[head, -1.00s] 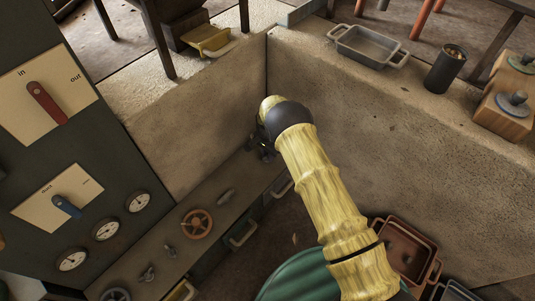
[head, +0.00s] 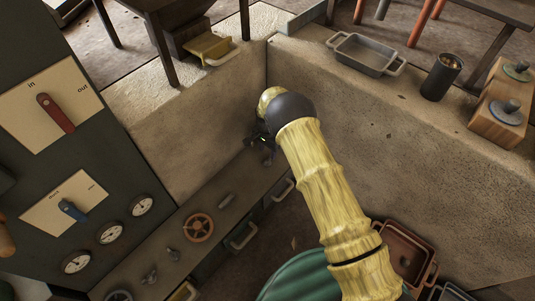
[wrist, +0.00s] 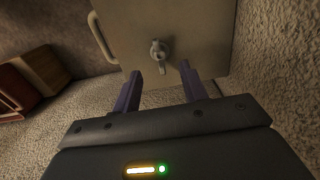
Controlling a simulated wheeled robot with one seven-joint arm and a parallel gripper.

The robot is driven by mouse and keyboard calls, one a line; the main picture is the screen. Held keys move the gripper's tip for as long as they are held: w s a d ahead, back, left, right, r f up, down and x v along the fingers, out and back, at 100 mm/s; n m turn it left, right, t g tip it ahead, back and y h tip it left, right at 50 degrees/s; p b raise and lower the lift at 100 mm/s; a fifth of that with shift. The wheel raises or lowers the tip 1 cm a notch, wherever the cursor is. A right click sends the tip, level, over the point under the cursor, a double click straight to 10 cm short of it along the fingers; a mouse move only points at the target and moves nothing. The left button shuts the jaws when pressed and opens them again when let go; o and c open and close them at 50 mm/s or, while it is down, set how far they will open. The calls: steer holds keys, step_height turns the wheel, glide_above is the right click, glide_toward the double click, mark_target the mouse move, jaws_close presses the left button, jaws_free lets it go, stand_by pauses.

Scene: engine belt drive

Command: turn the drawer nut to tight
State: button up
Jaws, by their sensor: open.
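In the wrist view, a small grey wing-type nut (wrist: 159,53) sits on a flat pale panel (wrist: 200,22) with a bar handle (wrist: 103,38) at its left edge. My gripper (wrist: 161,72) is open and empty. Its two dark fingers point toward the panel, one on each side of the nut's line, and the nut shows just beyond the tips. I cannot tell whether the fingers touch the panel. In the head view, my gripper (head: 261,141) is at the far end of the bench, partly hidden by my arm.
In the head view, the bench (head: 185,245) carries an orange handwheel (head: 198,228) and several small fittings, with drawer handles (head: 243,237) along its side. A control panel (head: 95,125) stands at left. A stone wall (head: 420,150) rises behind my arm. In the wrist view, reddish-brown blocks (wrist: 35,75) lie at left.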

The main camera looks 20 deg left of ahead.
mark_target(267, 161)
step_height(267, 161, up, 11)
steer(key=p, duration=0.3)
steer(key=shift+r, duration=0.15)
steer(key=s+d+r+n+t, duration=0.1)
steer(key=d+r, duration=0.6)
steer(key=d, duration=0.3)
steer(key=s+d+r, duration=0.1)
steer(key=d+r, duration=0.7)
steer(key=d, duration=0.2)
steer(key=s+d+r+n+t, duration=0.15)
steer(key=s+d+r, duration=0.25)
steer(key=s+d, duration=0.5)
steer(key=s+d+r+n, duration=0.2)
steer(key=s+d+r, duration=0.3)
steer(key=s, duration=0.5)
steer(key=w+p+v, duration=0.3)
steer(key=p+v, duration=1.4)
steer(key=p, duration=0.1)
steer(key=w+d+r+p+v, duration=0.1)
steer(key=w+p+v, duration=0.3)
steer(key=p+v, duration=1.3)
steer(key=shift+w+r+p, duration=0.3)
steer(key=shift+r+p, duration=0.15)
steer(key=shift+p, duration=0.5)
